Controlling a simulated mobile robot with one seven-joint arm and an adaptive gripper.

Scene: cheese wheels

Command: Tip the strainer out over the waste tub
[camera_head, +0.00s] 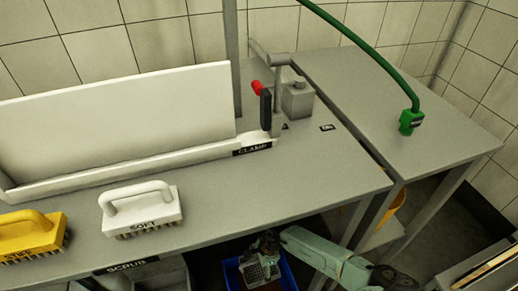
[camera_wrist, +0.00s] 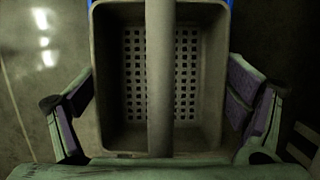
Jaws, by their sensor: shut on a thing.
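The grey strainer (camera_wrist: 205,75) fills the middle of the wrist view. Its perforated floor shows, with a bar running across its middle, and I see no contents on the visible floor. My gripper (camera_wrist: 160,108) has its purple-padded fingers at the strainer's left and right sides and is shut on it; the exact contact is unclear. In the head view, my gripper (camera_head: 262,246) and the strainer (camera_head: 256,272) are low, below the table's front edge, at a blue tub (camera_head: 285,270). Blue edges also show behind the strainer in the wrist view. The strainer's tilt is hard to tell.
The grey table (camera_head: 230,200) above holds a yellow brush (camera_head: 30,235), a white brush (camera_head: 142,210), a white board (camera_head: 120,120) and a red-handled clamp (camera_head: 266,105). A green hose (camera_head: 380,65) hangs over the right table (camera_head: 390,90). A yellow container (camera_head: 397,200) stands underneath.

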